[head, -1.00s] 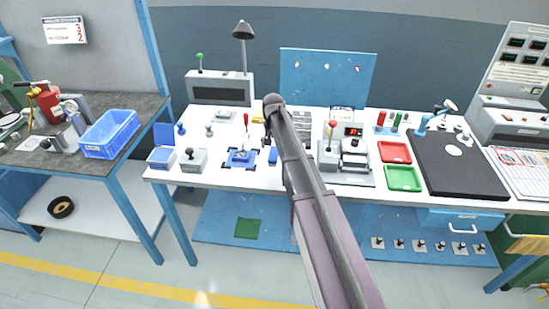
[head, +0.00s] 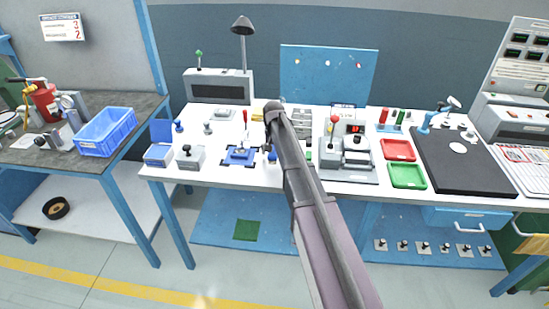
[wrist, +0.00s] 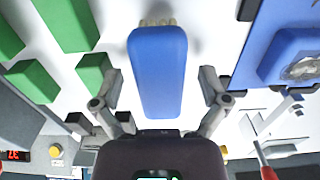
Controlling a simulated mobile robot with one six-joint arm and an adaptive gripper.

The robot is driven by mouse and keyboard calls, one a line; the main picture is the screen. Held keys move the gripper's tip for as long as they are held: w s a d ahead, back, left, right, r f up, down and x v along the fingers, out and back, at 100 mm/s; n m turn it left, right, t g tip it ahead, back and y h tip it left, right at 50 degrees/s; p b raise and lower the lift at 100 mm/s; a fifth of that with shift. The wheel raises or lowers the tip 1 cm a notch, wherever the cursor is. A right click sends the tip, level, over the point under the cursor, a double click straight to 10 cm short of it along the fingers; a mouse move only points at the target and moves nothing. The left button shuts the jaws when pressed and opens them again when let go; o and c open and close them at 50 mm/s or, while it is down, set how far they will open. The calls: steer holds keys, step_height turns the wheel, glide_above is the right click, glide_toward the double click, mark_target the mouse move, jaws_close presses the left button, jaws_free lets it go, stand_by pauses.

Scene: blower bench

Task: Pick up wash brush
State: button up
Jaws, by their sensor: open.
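The wash brush (wrist: 158,70) has a long blue body with pale bristles showing at its top end in the wrist view. It lies over the white bench top. My gripper (wrist: 161,88) is open, with one finger on each side of the brush and a gap to each. In the head view the brush (head: 271,155) is a small blue shape partly hidden behind my arm, and my gripper is hidden there too.
Green blocks (wrist: 70,22) lie left of the brush in the wrist view. A blue fixture (wrist: 296,52) stands close on the right, and a red-tipped lever (wrist: 264,158) rises at the lower right. Red (head: 398,150) and green (head: 407,176) trays sit farther right.

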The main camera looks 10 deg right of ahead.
steer(key=shift+f, duration=0.15)
stand_by(0.5)
steer(key=c, duration=1.3)
